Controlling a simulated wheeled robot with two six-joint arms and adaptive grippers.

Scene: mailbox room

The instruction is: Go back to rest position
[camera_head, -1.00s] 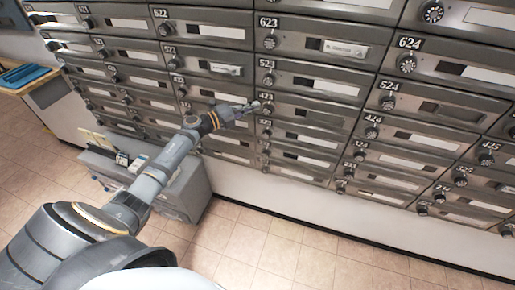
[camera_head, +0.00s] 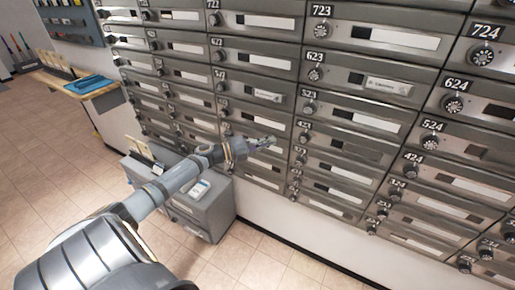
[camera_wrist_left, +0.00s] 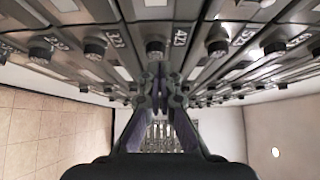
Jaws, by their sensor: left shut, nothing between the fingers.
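My left gripper (camera_head: 266,143) is shut and empty. In the head view it reaches out in front of the mailbox wall (camera_head: 262,60), near the column of boxes left of 423. In the left wrist view the gripper (camera_wrist_left: 160,95) shows with its fingers together, close to the box fronts and dials around 423. I cannot tell whether it touches the wall. My right gripper is not in view.
A grey cabinet (camera_head: 212,213) with small items on top stands below my left arm. A wooden ledge (camera_head: 105,86) with a blue tray (camera_head: 89,84) is at the far left. The tiled floor (camera_head: 60,185) is clear at the left.

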